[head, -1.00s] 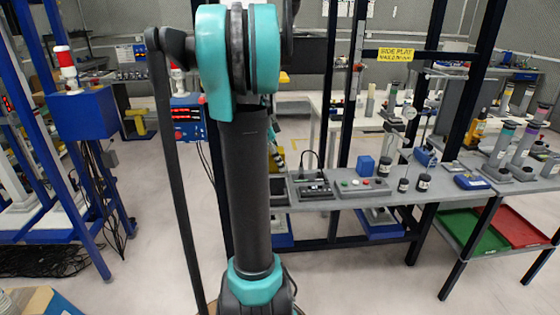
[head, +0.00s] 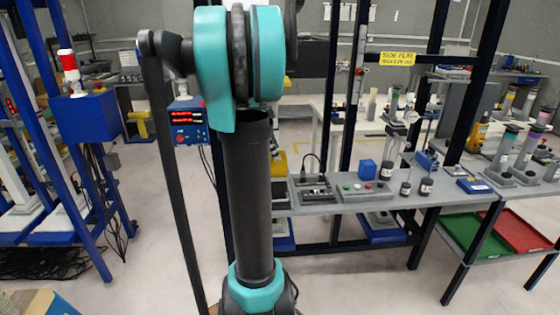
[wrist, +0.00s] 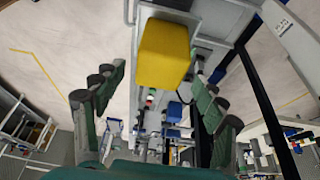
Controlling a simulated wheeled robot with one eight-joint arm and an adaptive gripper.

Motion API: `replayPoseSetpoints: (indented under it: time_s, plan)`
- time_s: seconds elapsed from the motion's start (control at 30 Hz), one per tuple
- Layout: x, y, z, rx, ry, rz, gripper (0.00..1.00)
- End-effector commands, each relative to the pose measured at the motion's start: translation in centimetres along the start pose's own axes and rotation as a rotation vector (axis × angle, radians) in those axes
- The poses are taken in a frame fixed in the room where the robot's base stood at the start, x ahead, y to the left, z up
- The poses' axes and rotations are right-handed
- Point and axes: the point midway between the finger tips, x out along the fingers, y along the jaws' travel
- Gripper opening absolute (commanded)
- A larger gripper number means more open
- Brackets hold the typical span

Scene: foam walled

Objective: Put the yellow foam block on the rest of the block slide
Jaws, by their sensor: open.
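The yellow foam block (wrist: 163,53) is upper centre in the wrist view, in front of my gripper (wrist: 157,76). My gripper is open, with one green and grey finger on each side of the view and the block's near end in line with the gap between the tips. I cannot tell whether either finger touches it. The block is over a grey surface (wrist: 206,20) with thin metal rails, possibly the block slide; its exact support is unclear. In the head view a yellow patch (head: 278,165), likely the block, shows beside my arm, which hides my gripper.
A grey bench (head: 330,205) carries a button box (head: 362,190), a blue block (head: 366,167) and dark cylinders. Dark uprights (head: 340,130) rise at it. A blue frame (head: 65,180) stands left. Open floor (head: 160,240) lies between.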

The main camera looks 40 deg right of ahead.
Motion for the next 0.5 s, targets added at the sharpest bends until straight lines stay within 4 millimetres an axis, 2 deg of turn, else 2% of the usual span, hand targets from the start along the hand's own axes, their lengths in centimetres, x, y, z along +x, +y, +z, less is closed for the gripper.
replayPoseSetpoints:
  time_s: [0.03, 0.2, 0.33, 0.5]
  plan:
    - [-1.1, 0.0, 0.0, -0.002, 0.000, -0.001, 0.71]
    - [-3.9, 0.0, 0.0, -0.001, 0.000, 0.000, 0.71]
    - [-5.1, 0.0, 0.0, -0.001, 0.000, 0.000, 0.71]
    - [-5.6, 0.0, 0.0, -0.001, 0.000, 0.000, 0.71]
